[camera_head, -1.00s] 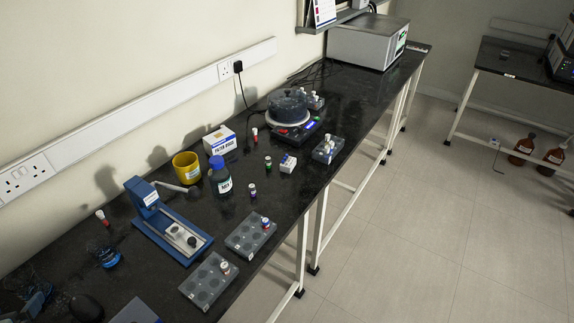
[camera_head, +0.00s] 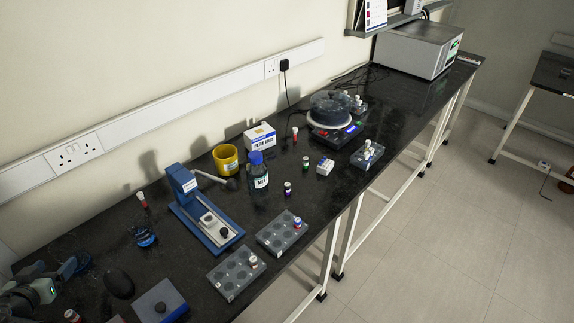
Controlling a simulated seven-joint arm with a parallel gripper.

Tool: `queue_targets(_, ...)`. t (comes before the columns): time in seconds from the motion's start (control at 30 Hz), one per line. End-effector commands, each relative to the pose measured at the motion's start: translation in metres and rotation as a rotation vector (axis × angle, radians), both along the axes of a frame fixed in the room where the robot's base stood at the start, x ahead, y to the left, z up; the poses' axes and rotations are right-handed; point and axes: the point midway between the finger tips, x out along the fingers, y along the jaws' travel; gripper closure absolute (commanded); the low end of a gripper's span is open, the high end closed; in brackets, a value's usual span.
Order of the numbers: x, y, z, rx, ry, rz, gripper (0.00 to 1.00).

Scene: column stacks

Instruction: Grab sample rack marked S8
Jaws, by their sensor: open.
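Several grey sample racks stand on the black bench, and their markings are too small to read, so I cannot tell which is S8. One rack (camera_head: 226,284) is near the front edge with a white-capped vial at its corner. A second rack (camera_head: 272,242) beside it holds a vial with a red and blue top. A third rack (camera_head: 361,160) farther along holds white-capped vials. Another rack (camera_head: 361,107) is partly hidden behind the round device. My gripper (camera_head: 56,271) is at the lower left, open and apart from these racks.
A blue stand (camera_head: 190,205), yellow mug (camera_head: 226,159), blue-capped bottle (camera_head: 258,178) and white box (camera_head: 260,138) stand mid-bench. A round device (camera_head: 333,118) and grey cabinet (camera_head: 415,50) are beyond. A grey block (camera_head: 160,300) and dark rounded object (camera_head: 119,284) are near my gripper.

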Motion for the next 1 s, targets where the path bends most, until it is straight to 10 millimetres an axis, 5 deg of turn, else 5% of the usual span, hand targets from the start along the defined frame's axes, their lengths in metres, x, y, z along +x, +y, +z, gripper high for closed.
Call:
queue_targets(0.4, 0.027, -0.067, 0.161, 0.527, -0.103, -0.136, 0.26)
queue_targets(0.6, 0.048, -0.111, 0.224, 0.750, -0.141, -0.209, 0.26)
queue_targets(0.77, 0.091, -0.151, 0.246, 0.816, -0.146, -0.310, 0.26)
queue_targets(1.0, 0.164, -0.197, 0.228, 0.704, -0.097, -0.465, 0.26)
